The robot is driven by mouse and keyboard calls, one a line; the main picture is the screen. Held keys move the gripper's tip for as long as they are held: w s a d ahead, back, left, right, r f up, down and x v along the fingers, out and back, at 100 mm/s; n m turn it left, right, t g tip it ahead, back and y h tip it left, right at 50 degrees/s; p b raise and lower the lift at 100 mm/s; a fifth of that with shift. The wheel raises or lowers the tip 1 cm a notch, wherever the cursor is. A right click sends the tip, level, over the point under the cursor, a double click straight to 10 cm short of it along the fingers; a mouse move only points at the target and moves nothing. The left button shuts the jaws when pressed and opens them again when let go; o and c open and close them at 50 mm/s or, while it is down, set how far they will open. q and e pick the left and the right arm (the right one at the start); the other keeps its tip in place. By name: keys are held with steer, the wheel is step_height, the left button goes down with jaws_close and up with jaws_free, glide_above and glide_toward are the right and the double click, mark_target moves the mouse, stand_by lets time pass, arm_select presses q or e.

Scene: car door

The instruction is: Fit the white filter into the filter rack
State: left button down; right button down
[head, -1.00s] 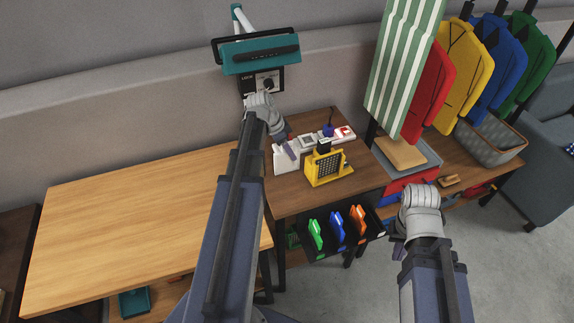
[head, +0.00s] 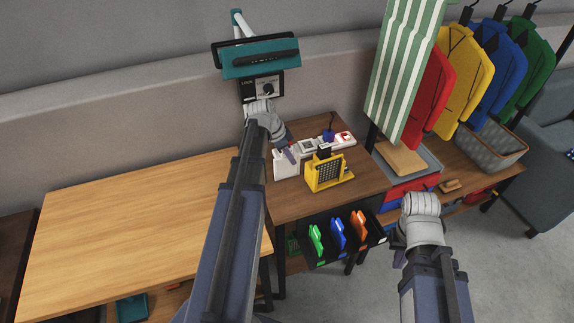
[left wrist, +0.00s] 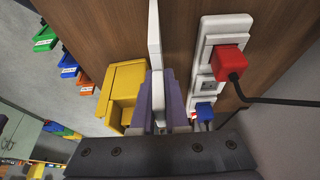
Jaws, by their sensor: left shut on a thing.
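The white filter (head: 285,166) is a thin upright plate at the left part of the brown table, left of the yellow filter rack (head: 327,174). My left gripper (head: 288,154) is shut on it. In the left wrist view the filter (left wrist: 155,45) shows edge-on between the purple fingertips (left wrist: 158,92). There the yellow rack (left wrist: 121,92) lies just left of the fingers, apart from the filter. The rack has a dark mesh face and an open side. My right gripper (head: 398,258) is mostly hidden by its arm, away from the table.
A white power strip (head: 322,143) with red and blue plugs (left wrist: 231,62) lies behind the rack, its cord running right. A teal device (head: 259,58) is on the wall. The light wooden table (head: 135,225) is bare.

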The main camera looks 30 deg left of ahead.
arm_select(q)
steer(key=shift+r, duration=0.1)
stand_by(0.3)
step_height(320, 180, up, 4)
steer(key=p, duration=0.3)
steer(key=shift+f+p, duration=0.25)
steer(key=shift+p, duration=0.05)
steer(key=s+a, duration=1.1)
steer(key=s, duration=0.2)
steer(key=shift+s+a, duration=0.35)
steer(key=shift+a+f, duration=0.1)
